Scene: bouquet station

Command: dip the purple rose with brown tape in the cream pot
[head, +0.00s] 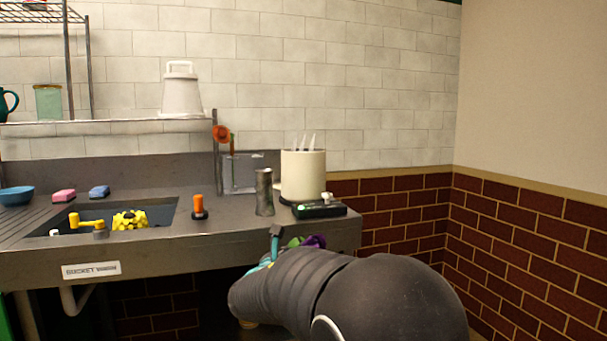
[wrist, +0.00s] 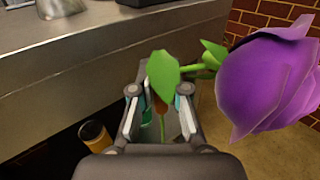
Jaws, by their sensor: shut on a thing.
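The purple rose shows in the wrist view (wrist: 262,82), its bloom large at the right and its stem with green leaves running between the fingers. A small brown patch, likely the brown tape (wrist: 160,106), shows on the stem between the fingers. My gripper (wrist: 159,96) is shut on this stem. In the head view, my gripper (head: 270,248) is partly hidden by my arm, in front of and below the counter's front edge, with the purple bloom (head: 314,241) beside it. A cream pot (head: 303,178) with several white pointed things sticking up stands on the counter, apart from the rose.
A grey metal cylinder (head: 264,194) and a dark green-black device (head: 319,209) stand close to the cream pot. A clear container (head: 242,174) with an orange flower is behind. The sink (head: 160,214) holds a yellow thing. The counter edge (wrist: 75,88) is near my gripper.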

